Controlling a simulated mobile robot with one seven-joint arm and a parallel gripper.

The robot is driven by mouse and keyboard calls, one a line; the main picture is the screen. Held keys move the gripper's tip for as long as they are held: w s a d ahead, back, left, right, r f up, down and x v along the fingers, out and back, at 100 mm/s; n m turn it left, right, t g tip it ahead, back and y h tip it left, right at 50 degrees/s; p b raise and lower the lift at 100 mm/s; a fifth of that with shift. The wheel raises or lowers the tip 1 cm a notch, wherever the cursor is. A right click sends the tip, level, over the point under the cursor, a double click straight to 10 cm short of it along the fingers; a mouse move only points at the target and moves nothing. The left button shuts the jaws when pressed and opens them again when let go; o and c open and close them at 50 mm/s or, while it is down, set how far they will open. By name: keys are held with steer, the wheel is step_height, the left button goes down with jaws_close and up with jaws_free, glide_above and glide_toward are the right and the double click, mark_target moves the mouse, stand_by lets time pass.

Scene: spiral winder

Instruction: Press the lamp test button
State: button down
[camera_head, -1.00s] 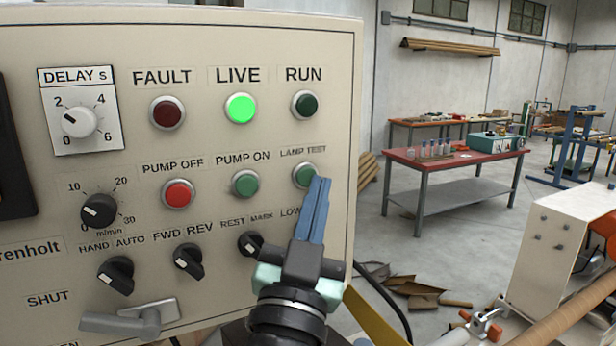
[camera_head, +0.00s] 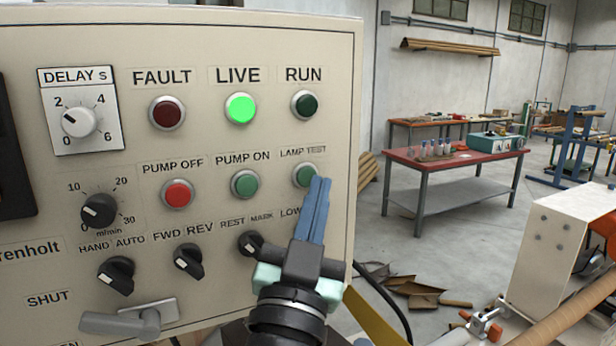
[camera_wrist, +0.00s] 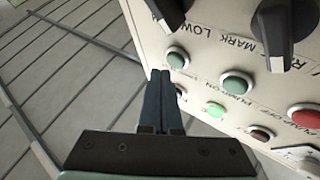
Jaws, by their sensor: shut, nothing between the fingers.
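The lamp test button (camera_head: 305,174) is a green push button in a metal ring under the LAMP TEST label, at the right side of the beige panel (camera_head: 215,50). My gripper (camera_head: 320,182) is shut and empty, its blue fingers pointing up at the button's lower right edge and covering a little of it. In the wrist view, the lamp test button (camera_wrist: 177,57) shows just beyond and right of my fingertips (camera_wrist: 160,72). I cannot tell whether the tips touch it. The RUN lamp (camera_head: 305,105) is dark green, the FAULT lamp (camera_head: 167,113) dark red, and the LIVE lamp (camera_head: 240,108) is lit green.
The green PUMP ON button (camera_head: 245,184) and red PUMP OFF button (camera_head: 178,193) sit left of the lamp test button.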

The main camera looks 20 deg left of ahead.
steer(key=shift+w+a, duration=0.15)
steer(key=shift+w+a+b, duration=0.15)
steer(key=shift+b, duration=0.25)
steer(key=shift+w+a+b, duration=0.3)
steer(key=shift+b, duration=0.05)
stand_by(0.8)
steer(key=shift+s+d, duration=0.6)
stand_by(0.4)
steer(key=s+d+p, duration=0.1)
steer(key=s+d, duration=0.2)
steer(key=shift+s+d+p, duration=0.25)
steer(key=shift+p, duration=0.1)
stand_by(0.6)
